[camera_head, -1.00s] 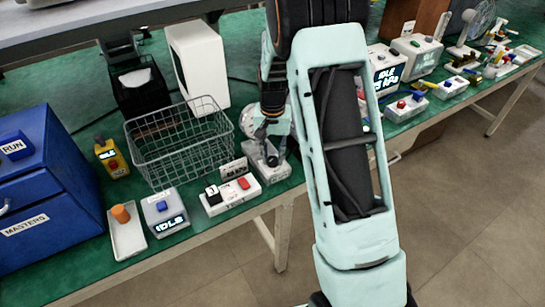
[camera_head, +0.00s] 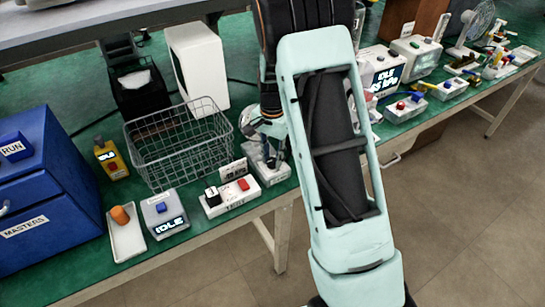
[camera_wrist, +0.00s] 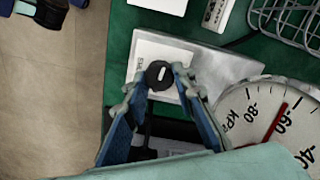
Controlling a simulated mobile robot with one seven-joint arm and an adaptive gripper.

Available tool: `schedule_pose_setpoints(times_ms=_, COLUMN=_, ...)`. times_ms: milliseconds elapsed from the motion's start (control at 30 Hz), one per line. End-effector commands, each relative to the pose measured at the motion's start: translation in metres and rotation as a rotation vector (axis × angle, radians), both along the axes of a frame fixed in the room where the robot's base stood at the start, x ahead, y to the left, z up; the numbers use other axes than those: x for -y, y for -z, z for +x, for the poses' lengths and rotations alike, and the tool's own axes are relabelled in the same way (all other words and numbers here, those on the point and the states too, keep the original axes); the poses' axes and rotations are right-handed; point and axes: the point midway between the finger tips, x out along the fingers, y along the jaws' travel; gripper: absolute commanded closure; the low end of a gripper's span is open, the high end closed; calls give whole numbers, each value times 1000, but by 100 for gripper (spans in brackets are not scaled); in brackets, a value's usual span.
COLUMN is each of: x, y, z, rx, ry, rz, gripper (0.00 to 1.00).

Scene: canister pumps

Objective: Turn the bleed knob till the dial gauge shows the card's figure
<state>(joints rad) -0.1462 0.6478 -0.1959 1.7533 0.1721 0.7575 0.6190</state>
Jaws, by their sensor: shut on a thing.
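The black bleed knob (camera_wrist: 159,75) with a white mark sits on a pale block (camera_wrist: 165,52) in the wrist view. My gripper (camera_wrist: 157,83) is shut on the knob, one finger on each side. The dial gauge (camera_wrist: 245,128) stands right of the fingers, partly cut off by the frame edge and my own arm. Its red needle (camera_wrist: 274,124) points near the -60 kPa mark. In the head view my gripper (camera_head: 271,150) is at the pump unit (camera_head: 268,172), with the knob hidden. A small card (camera_head: 233,170) stands beside the unit; its figure is too small to read.
A wire basket (camera_head: 180,145) stands close left of my gripper. A white switch box (camera_head: 230,197) with a red button is next to the unit, and an IDLE box (camera_head: 165,212) farther left. More devices line the bench at right.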

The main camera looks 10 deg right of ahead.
Motion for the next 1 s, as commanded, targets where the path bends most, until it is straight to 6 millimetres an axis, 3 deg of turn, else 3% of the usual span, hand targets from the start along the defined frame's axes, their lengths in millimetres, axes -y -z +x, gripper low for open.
schedule_pose_setpoints(times_ms=200, x=0, y=-1, z=1, rx=1, ry=-1, rz=0, gripper=100)
schedule_pose_setpoints(times_ms=233, x=0, y=-1, z=1, rx=1, ry=-1, rz=0, gripper=75)
schedule_pose_setpoints(times_ms=400, x=0, y=0, z=0, rx=1, ry=-1, rz=0, gripper=58)
schedule_pose_setpoints(times_ms=767, x=0, y=-8, z=1, rx=3, ry=-2, rz=0, gripper=58)
schedule_pose_setpoints(times_ms=1000, x=0, y=-53, z=2, rx=6, ry=-1, rz=-1, gripper=58)
